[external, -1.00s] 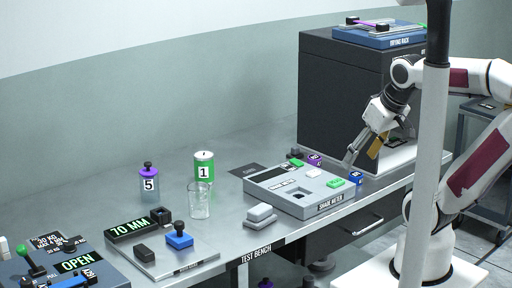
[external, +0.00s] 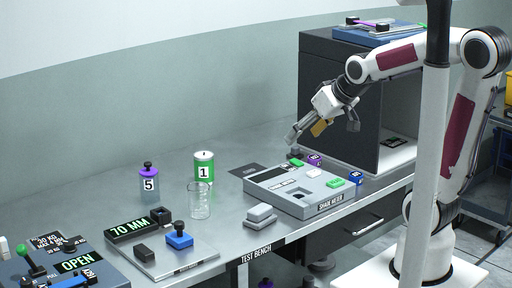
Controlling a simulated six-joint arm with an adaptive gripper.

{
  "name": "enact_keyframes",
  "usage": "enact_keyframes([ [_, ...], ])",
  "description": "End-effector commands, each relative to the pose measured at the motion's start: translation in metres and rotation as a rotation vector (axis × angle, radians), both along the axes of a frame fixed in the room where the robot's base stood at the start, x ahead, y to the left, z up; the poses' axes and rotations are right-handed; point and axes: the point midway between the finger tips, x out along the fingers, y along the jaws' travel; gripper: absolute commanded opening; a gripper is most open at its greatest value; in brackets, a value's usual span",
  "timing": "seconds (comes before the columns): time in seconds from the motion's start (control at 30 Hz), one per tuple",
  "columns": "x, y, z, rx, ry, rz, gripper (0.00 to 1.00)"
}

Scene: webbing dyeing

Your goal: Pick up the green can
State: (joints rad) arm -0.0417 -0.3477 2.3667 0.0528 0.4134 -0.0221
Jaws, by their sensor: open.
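The green can (external: 203,168) stands upright on the metal bench. It has a white label with a black 1 and a pale lid with a small knob. A clear glass beaker (external: 199,201) stands just in front of it and overlaps its lower edge in this view. My gripper (external: 292,139) is open and empty. It is in the air to the right of the can, above the back of the shade meter, with its fingers slanting down to the left. It is well apart from the can.
The grey shade meter (external: 325,203) lies on the bench below my gripper, with small coloured blocks (external: 355,177) beside it. A purple-lidded jar marked 5 (external: 148,184) stands left of the can. A dark cabinet (external: 343,95) rises at the right. The bench behind the can is clear.

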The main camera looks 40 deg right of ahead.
Motion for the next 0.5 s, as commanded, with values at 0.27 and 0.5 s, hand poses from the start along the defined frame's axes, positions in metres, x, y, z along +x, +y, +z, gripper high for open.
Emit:
enact_keyframes([
  [0.27, 0.064, 0.009, -0.009, 0.01, -0.079, 0.002, 0.6],
  [0.5, 0.116, 0.016, -0.021, 0.015, -0.151, 0.002, 0.6],
])
